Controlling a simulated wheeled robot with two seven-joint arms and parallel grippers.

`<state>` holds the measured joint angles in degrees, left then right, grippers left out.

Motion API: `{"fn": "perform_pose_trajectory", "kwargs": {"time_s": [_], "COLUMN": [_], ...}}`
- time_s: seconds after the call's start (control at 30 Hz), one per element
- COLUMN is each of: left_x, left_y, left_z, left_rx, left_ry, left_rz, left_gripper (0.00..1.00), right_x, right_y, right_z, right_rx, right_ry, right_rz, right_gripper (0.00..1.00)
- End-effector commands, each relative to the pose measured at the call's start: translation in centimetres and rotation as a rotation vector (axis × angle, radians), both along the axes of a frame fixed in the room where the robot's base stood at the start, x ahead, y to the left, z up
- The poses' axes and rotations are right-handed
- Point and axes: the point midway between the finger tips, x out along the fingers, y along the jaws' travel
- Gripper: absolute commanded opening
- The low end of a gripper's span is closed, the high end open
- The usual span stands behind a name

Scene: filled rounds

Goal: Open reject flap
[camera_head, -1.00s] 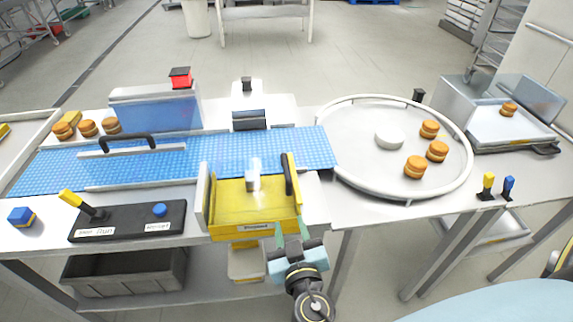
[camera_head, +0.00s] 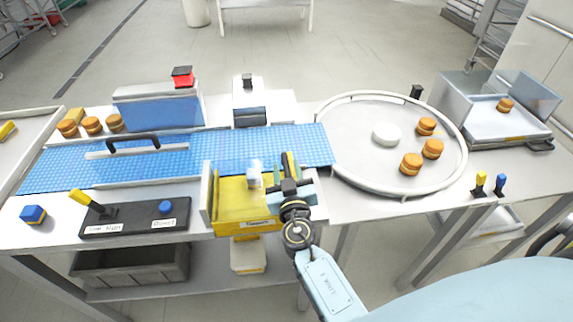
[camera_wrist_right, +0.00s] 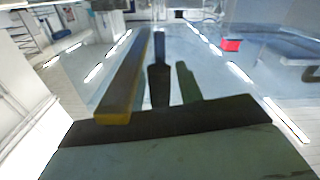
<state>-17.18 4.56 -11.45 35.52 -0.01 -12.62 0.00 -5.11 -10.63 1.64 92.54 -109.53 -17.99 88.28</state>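The reject flap is the upright yellow-edged panel (camera_head: 284,163) at the right side of the yellow reject tray (camera_head: 240,208), beside the blue belt. In the right wrist view its yellow edge (camera_wrist_right: 128,82) runs along the left, with a black handle (camera_wrist_right: 160,84) standing beside it. My right gripper (camera_head: 288,172) is at the flap, over the tray's right end. In the wrist view one greenish finger (camera_wrist_right: 188,84) stands right of the handle with a narrow gap. The other finger seems hidden behind the yellow edge. My left gripper is not in view.
The blue belt (camera_head: 220,149) runs behind the tray to a round table (camera_head: 345,155) with several filled rounds. A white block (camera_head: 254,177) stands at the tray's back. A black control panel (camera_head: 133,219) with a yellow lever lies to the left.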

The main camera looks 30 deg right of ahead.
Motion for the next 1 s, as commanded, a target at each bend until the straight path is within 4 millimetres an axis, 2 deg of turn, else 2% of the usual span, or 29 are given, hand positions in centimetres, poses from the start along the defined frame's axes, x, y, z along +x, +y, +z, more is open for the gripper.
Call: {"fn": "perform_pose_trajectory", "kwargs": {"time_s": [0.13, 0.4, 0.7, 1.0], "left_x": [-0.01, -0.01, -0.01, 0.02], "left_y": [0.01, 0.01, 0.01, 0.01], "left_z": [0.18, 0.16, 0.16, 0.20], "left_rx": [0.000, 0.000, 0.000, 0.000], "left_ry": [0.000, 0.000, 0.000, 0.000], "left_rz": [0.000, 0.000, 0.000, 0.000], "left_gripper": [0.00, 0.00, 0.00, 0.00], "right_x": [0.77, 0.84, 0.81, 0.87], "right_y": [-0.24, -0.29, -0.31, -0.44], "right_z": [0.03, -0.02, -0.02, 0.08], "right_rx": [0.000, 0.000, 0.000, -0.001], "right_ry": [0.000, 0.000, 0.000, 0.000], "right_rz": [0.001, 0.001, 0.000, -0.002], "right_gripper": [0.36, 0.36, 0.00, 0.00]}}
